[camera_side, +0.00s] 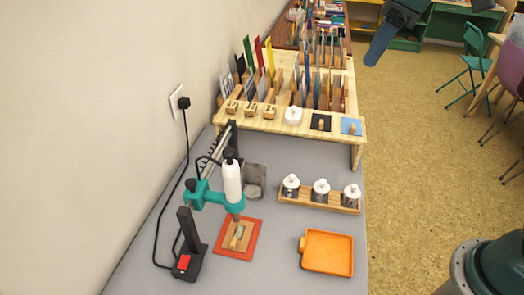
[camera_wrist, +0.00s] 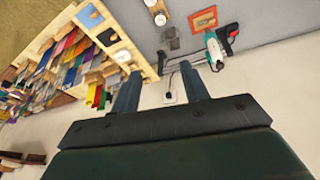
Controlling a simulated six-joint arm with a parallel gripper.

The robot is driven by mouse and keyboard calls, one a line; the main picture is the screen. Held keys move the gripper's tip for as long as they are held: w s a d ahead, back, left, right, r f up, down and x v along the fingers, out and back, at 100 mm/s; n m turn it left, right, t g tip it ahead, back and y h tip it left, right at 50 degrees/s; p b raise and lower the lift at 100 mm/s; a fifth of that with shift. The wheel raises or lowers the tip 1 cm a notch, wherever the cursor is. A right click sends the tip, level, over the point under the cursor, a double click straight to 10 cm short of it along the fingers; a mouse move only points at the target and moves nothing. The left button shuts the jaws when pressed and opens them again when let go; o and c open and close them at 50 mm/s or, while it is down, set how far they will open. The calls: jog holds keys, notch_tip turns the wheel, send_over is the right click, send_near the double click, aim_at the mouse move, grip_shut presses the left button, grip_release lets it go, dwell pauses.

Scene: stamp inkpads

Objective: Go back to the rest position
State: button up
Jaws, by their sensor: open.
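My gripper (camera_side: 392,30) is at the top right in the side view, raised in the air beyond the right edge of the grey table (camera_side: 180,262). In the wrist view my gripper (camera_wrist: 158,76) shows two blue-grey fingers spread apart with nothing between them. It is well apart from everything on the table. Part of the gripper is cut off by the top of the side view.
A wooden shelf (camera_side: 345,138) holds several coloured upright pieces. Before it stand a teal-armed device (camera_side: 218,199) by the wall, a red mat (camera_side: 221,250), a wooden holder (camera_side: 312,204) with white-capped jars, and an orange tray (camera_side: 327,252).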

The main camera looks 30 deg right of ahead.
jog(key=s+d+f+m+t, duration=0.1)
jog(key=s+d+f+m, duration=0.2)
jog(key=s, duration=0.5)
jog(key=s+d+f+m+t, duration=0.1)
jog(key=s+d+f+m, duration=0.2)
jog(key=s+d+f, duration=0.2)
jog(key=s+f, duration=0.1)
jog(key=s, duration=0.2)
jog(key=shift+s+f+h, duration=0.15)
jog(key=shift+f+h, duration=0.1)
jog(key=shift+h, duration=0.15)
